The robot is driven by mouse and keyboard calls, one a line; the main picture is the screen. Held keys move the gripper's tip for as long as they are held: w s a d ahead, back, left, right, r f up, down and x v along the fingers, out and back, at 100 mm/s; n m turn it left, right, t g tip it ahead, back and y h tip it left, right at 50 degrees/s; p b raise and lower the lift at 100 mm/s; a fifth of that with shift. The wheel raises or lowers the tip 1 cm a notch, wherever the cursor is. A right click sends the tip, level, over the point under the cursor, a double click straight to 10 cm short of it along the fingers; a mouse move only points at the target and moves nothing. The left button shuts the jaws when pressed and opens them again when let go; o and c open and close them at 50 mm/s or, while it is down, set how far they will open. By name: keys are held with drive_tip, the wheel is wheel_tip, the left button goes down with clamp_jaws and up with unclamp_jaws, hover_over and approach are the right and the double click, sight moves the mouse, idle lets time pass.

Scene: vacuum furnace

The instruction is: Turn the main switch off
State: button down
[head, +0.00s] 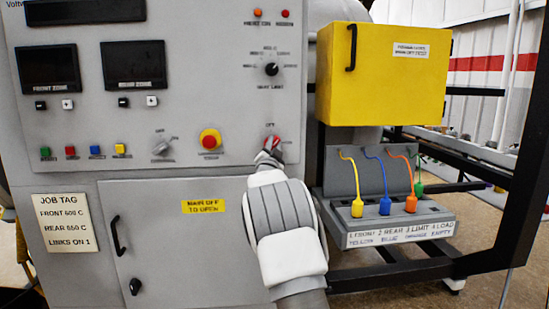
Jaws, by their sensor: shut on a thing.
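The main switch (272,142) is a red rotary knob on the lower right of the grey control panel (225,80). An "OFF" label sits just above it. My gripper (269,151) reaches up from below and is shut on the red knob. The gripper and wrist hide the lower part of the knob, so its exact pointing direction is hard to tell. A yellow label (205,206) reading "MAIN OFF TO OPEN" is on the closed cabinet door (180,250) below the panel.
A red emergency button (210,140) on a yellow base and a grey selector (163,145) sit left of the switch. A yellow box (385,95) projects at right, above a link tray (400,233) with coloured plugs. A dark frame (500,225) stands at far right.

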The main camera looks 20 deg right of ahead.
drive_tip(key=n+t+y+b, duration=0.1)
drive_tip(key=n, duration=0.1)
drive_tip(key=n+y+b, duration=0.1)
drive_tip(key=n+b, duration=0.1)
drive_tip(key=n, duration=0.1)
drive_tip(key=shift+a+f+t+b, duration=0.1)
drive_tip(key=shift+f+t+b, duration=0.1)
drive_tip(key=shift+t+b, duration=0.15)
drive_tip(key=shift+w+a+r+n+t+y+b, duration=0.1)
drive_tip(key=shift+n+t+y+b, duration=0.45)
drive_tip(key=shift+n, duration=0.9)
drive_tip(key=shift+r+n+t+y+b, duration=0.1)
drive_tip(key=shift+n+t+y+b, duration=0.1)
drive_tip(key=shift+n+y+b, duration=0.9)
drive_tip(key=shift+n+h+p, duration=0.25)
drive_tip(key=shift+n+p, duration=0.1)
drive_tip(key=shift+n, duration=0.4)
drive_tip(key=c, duration=0.7)
unclamp_jaws()
drive_tip(key=shift+s+a, duration=0.1)
drive_tip(key=shift+s, duration=0.1)
drive_tip(key=v, duration=1.7)
drive_tip(key=shift+p, duration=0.35)
drive_tip(key=shift+s, duration=0.1)
